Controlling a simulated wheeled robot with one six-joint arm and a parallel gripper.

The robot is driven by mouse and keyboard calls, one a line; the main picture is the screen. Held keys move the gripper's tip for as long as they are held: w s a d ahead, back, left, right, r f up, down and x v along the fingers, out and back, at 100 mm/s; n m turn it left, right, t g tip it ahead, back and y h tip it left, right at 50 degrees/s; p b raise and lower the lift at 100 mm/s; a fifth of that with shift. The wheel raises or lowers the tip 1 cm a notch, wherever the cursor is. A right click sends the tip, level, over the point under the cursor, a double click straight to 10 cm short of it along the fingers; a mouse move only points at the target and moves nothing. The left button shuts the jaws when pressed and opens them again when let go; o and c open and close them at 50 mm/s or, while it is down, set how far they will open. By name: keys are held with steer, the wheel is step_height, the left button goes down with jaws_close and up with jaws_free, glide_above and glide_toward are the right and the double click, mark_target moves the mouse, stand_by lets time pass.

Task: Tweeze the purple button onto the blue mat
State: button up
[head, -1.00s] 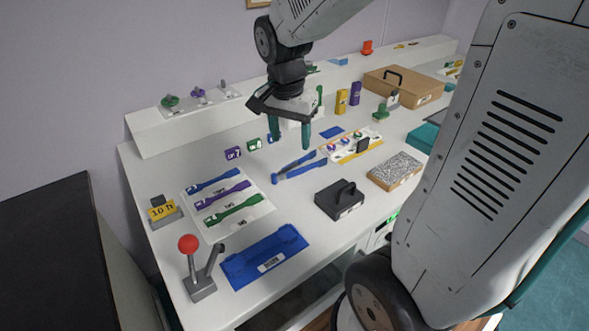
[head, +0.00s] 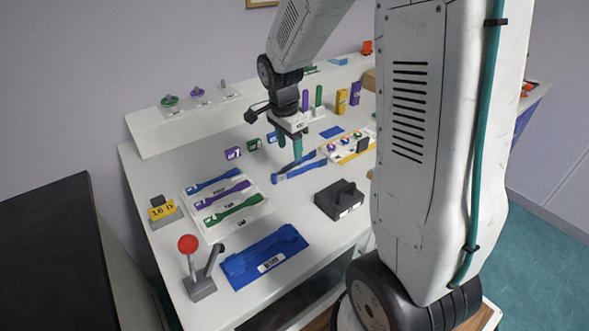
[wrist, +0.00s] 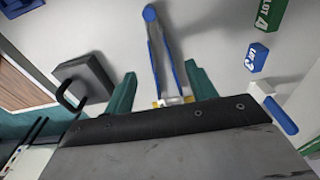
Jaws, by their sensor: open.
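The blue tweezers (head: 302,168) lie on the white bench, their legs spread apart. My gripper (head: 289,148) is open and empty above them. In the wrist view the tweezers (wrist: 158,45) run between my two green fingers (wrist: 161,84), apart from both. Several small coloured buttons sit on a white, yellow-edged tray (head: 352,153) right of the tweezers; they are too small to tell surely which is purple. A small flat blue mat (head: 332,132) lies behind the tray.
A black handled block (head: 340,201) stands in front of the tray. Small blue and green blocks (head: 254,144) stand behind the tweezers. A card with coloured strips (head: 228,203), a blue tray (head: 264,257) and a red-knobbed lever (head: 197,268) are at the left.

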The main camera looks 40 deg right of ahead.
mark_target(292, 166)
steer(key=shift+d+f, duration=0.2)
steer(key=shift+f, duration=1.7)
steer(key=shift+d+f, duration=0.15)
steer(key=shift+f, duration=1.7)
steer(key=c, duration=0.7)
step_height(292, 166, up, 12)
steer(key=shift+r, duration=0.1)
